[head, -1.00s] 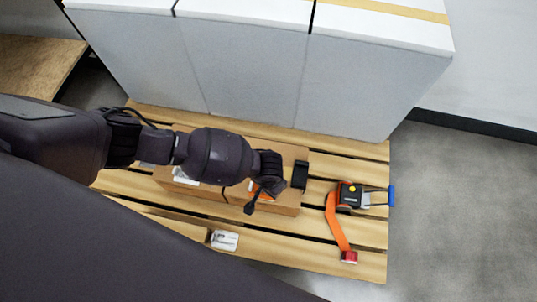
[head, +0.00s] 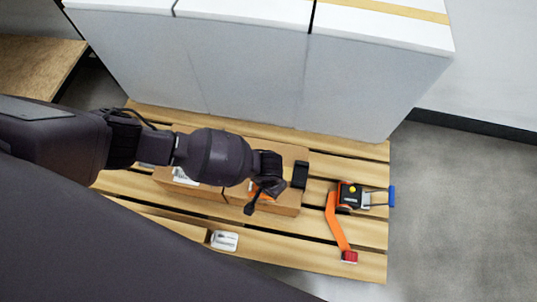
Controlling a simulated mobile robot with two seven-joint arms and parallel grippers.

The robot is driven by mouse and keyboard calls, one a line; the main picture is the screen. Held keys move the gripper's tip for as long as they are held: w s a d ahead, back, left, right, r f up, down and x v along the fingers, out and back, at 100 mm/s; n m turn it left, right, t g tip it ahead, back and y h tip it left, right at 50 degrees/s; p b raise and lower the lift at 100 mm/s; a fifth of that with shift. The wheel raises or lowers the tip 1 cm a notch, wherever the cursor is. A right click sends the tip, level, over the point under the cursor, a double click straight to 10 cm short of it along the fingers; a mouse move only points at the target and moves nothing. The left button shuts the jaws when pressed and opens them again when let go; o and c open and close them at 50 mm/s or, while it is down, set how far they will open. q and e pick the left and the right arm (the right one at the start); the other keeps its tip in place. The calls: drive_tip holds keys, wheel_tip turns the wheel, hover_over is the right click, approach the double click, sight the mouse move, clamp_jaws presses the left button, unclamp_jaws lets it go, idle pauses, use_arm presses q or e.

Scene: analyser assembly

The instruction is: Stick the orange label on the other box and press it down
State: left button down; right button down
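Cardboard boxes stand in a row on the wooden pallet. The left box carries a white label (head: 184,176). The right box (head: 285,209) has a small orange patch, which looks like the orange label (head: 256,187), on its top. My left arm reaches in from the left over the boxes. My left gripper (head: 263,193) is right at the orange patch and hides part of it. Whether its fingers are open, shut or touching the label cannot be seen. A black block (head: 300,175) shows at the right end of the box top. My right gripper is out of view.
An orange strap with a black ratchet (head: 350,196) and a red end (head: 349,257) lies at the pallet's right. A small white item (head: 224,240) lies near the front edge. Tall grey-white cabinets (head: 250,75) stand behind. The floor at right is clear.

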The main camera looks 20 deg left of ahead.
use_arm(q)
drive_tip(key=shift+f+b, duration=0.3)
drive_tip(key=shift+f, duration=0.5)
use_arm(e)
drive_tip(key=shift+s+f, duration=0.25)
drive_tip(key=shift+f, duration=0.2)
